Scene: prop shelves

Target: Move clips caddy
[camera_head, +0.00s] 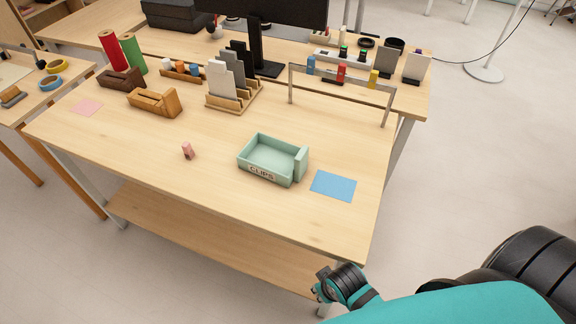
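The clips caddy (268,162) is a mint-green open tray with a "CLIPS" label on its front wall. It sits on the wooden table, right of the middle, and looks empty. A blue flat square (334,186) lies on the table just right of the caddy, apart from it. A pink flat square (86,107) lies near the table's left end. A teal and black arm of mine comes in from the lower right; the gripper's fingers cannot be made out. My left gripper is not in view.
A small pink object (187,151) stands left of the caddy. The table's front strip is clear.

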